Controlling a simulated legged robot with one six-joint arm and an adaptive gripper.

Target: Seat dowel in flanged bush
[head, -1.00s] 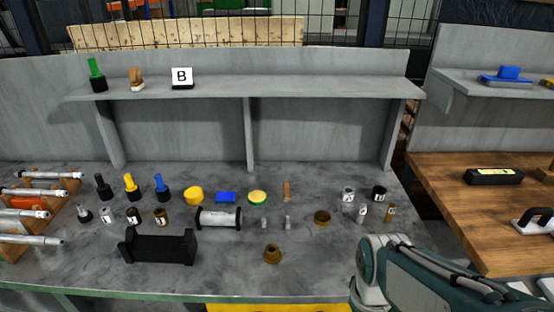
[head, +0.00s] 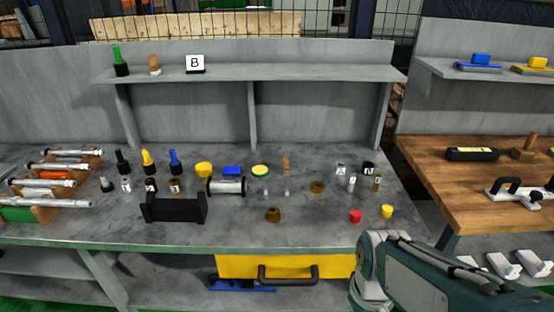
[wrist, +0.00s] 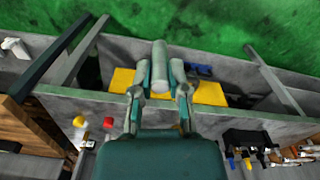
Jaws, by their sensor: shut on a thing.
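My gripper (wrist: 159,88) shows in the wrist view, its two fingers shut on a smooth grey cylinder, the dowel (wrist: 159,62). The dowel's rounded near end sticks out beyond the fingertips, over the bench front and floor in that view. In the head view only my arm shows at lower right; the gripper and dowel are out of sight. A brown-bronze flanged bush (head: 273,214) stands upright on the grey bench (head: 235,232) near its front edge. The bush cannot be made out in the wrist view, where my gripper covers the middle.
A black cradle (head: 174,208) stands left of the bush. A red cap (head: 355,216) and yellow cap (head: 387,211) lie to its right. A bronze ring (head: 317,187), a grey roller (head: 226,187) and several small parts stand behind. A yellow drawer (head: 285,266) is below.

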